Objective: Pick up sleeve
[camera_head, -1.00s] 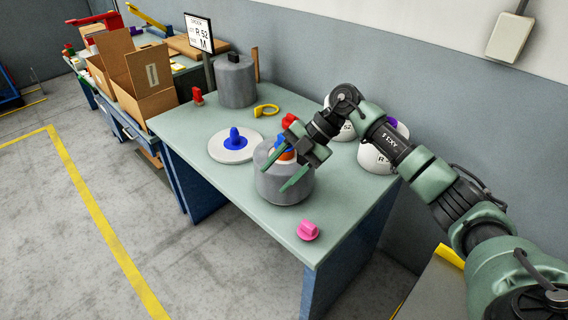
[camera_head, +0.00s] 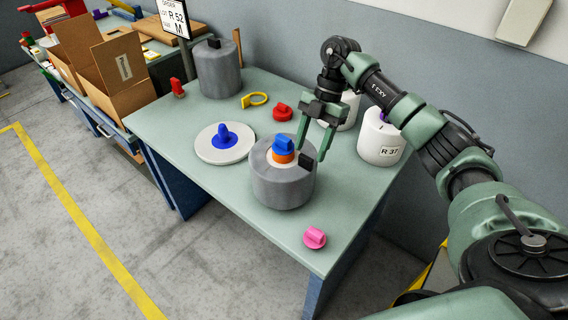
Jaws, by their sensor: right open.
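No thing here is marked as the sleeve, and I cannot tell which one it is. A grey cylinder (camera_head: 283,190) stands near the middle of the table. A blue knob (camera_head: 283,146) on an orange ring (camera_head: 281,157) sits in its top, with a small dark block (camera_head: 306,160) at the top's right side. My right gripper (camera_head: 311,150) points down with its fingers apart, over the cylinder's right rear edge. It is empty; whether a fingertip touches the cylinder is unclear. My left gripper is not in view.
On the table (camera_head: 240,215) are a white disc with a blue knob (camera_head: 225,155), a red knob (camera_head: 282,112), a yellow ring (camera_head: 254,99), a pink knob (camera_head: 315,238), another grey cylinder (camera_head: 218,75) and white bobbins (camera_head: 380,145). The table's front is mostly clear.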

